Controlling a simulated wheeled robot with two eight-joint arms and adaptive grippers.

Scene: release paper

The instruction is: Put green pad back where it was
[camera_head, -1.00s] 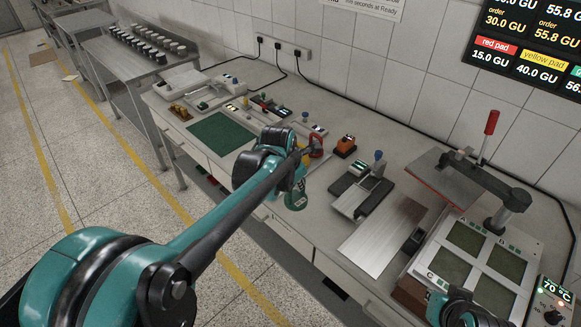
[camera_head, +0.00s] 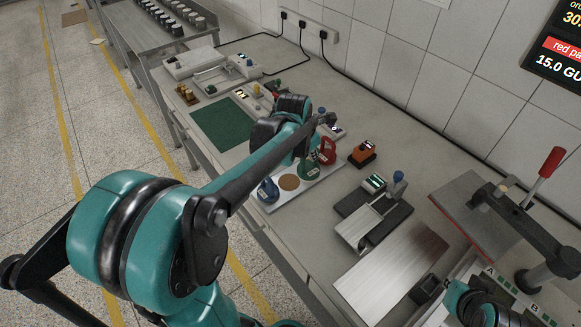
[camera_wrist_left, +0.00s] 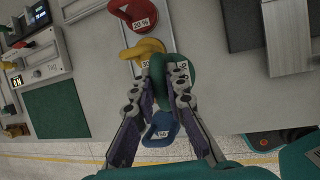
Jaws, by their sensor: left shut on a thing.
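My left gripper (camera_wrist_left: 171,68) is shut on the green pad (camera_wrist_left: 188,72), a rounded handled stamp, in the left wrist view. A blue pad (camera_head: 268,189) stands at the tray's near end. The left wrist view also shows a yellow pad (camera_wrist_left: 146,50), the red pad (camera_wrist_left: 131,12) and the blue pad (camera_wrist_left: 160,132). My right gripper's fingers are out of view.
A dark green mat (camera_head: 222,124) lies left of the tray. An orange device (camera_head: 363,153), a scale (camera_head: 372,208) and a metal plate (camera_head: 392,268) are to the right. A red-handled press (camera_head: 530,205) stands at far right. The table's front edge is close to the tray.

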